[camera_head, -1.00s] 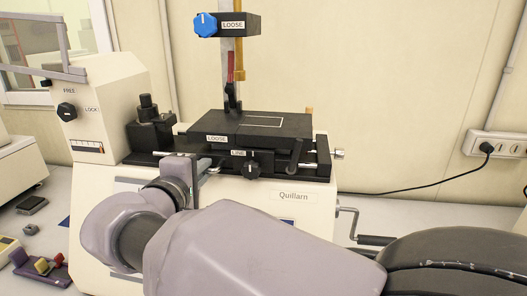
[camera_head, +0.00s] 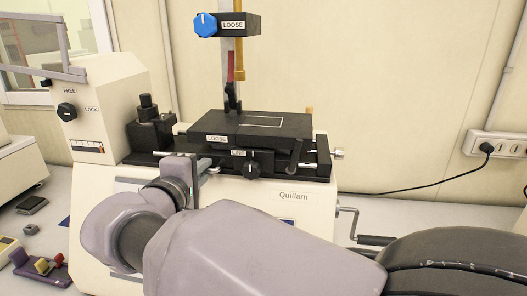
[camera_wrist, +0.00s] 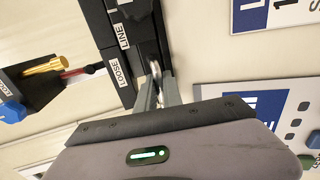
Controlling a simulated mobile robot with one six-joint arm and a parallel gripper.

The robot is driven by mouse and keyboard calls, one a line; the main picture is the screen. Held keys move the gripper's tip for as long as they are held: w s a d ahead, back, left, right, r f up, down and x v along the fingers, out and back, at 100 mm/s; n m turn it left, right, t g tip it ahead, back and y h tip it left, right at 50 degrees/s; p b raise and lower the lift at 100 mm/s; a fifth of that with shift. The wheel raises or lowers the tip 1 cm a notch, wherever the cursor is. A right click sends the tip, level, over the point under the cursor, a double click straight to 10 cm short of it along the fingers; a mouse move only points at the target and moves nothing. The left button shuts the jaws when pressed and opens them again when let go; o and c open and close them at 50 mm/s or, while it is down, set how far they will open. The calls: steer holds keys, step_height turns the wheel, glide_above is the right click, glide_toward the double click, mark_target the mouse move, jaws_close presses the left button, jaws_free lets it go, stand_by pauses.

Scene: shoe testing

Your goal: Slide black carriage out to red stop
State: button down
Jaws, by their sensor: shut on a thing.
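The black carriage (camera_head: 262,130) is a flat block with a white outline on top, on the black rail bed of the cream Quillarn machine. Its front carries a LOOSE label and a black knob (camera_head: 252,169) beside a LINE label. My gripper (camera_head: 206,168) is at the front left of the carriage, shut on a small metal handle at its front edge. In the wrist view my fingers (camera_wrist: 158,88) close around this metal piece, which they partly hide. A red piece (camera_head: 231,68) shows on the upright post above; I cannot tell a red stop on the rail.
A blue knob (camera_head: 205,25) on a LOOSE-labelled black block overhangs the carriage. A FREE/LOCK knob (camera_head: 67,111) is on the left housing. A crank (camera_head: 370,239) sticks out at the right. A purple holder (camera_head: 40,265) stands at the lower left. My arm covers the lower front.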

steer(key=shift+d+f+b, duration=0.2)
steer(key=shift+d+b, duration=0.1)
steer(key=shift+b, duration=0.65)
steer(key=shift+d+r, duration=0.2)
steer(key=shift+d, duration=0.05)
steer(key=c, duration=1.8)
jaws_free()
steer(key=shift+a, duration=0.1)
steer(key=shift+o, duration=0.2)
steer(key=shift+s, duration=0.1)
steer(key=p+v, duration=0.4)
steer(key=v, duration=1.3)
steer(key=shift+s, duration=0.2)
steer(key=shift+r, duration=0.1)
